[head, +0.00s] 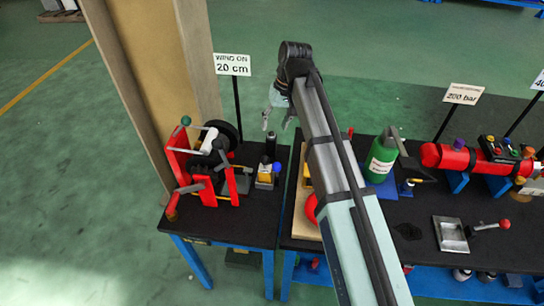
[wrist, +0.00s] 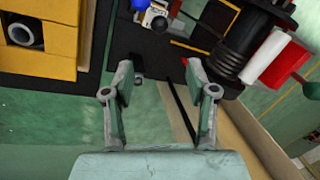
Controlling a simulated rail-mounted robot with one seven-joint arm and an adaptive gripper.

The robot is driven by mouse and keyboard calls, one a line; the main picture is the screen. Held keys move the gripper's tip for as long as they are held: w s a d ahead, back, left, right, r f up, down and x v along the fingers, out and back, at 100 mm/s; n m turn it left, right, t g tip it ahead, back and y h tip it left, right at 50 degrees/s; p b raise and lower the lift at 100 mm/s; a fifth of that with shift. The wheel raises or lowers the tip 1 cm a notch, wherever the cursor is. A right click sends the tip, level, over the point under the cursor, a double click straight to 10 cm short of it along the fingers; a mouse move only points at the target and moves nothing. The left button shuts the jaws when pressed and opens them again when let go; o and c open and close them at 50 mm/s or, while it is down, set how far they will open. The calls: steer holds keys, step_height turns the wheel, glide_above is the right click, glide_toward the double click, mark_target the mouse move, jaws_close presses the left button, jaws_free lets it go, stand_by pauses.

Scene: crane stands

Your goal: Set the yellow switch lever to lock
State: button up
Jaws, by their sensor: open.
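I cannot make out a yellow switch lever for certain. A small yellow unit (head: 264,178) with a blue knob (head: 278,168) stands on the left black-topped table (head: 225,225); whether it carries the lever is too small to tell. The blue knob also shows at the top of the wrist view (wrist: 139,4). My gripper (head: 279,118) is in the air above and behind the tables. In the wrist view my gripper (wrist: 162,72) has its fingers apart with nothing between them. My arm hides part of the right table.
A red-framed winch (head: 212,180) stands left of the yellow unit, beside a tall beige post (head: 165,80). A sign on a pole (head: 232,64) rises behind. A green bottle (head: 381,158) and a red cylinder (head: 455,158) are on the right table.

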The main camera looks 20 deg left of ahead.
mark_target(266, 157)
steer(key=p+x, duration=0.4)
steer(key=x, duration=1.2)
steer(key=shift+f, duration=0.15)
jaws_close()
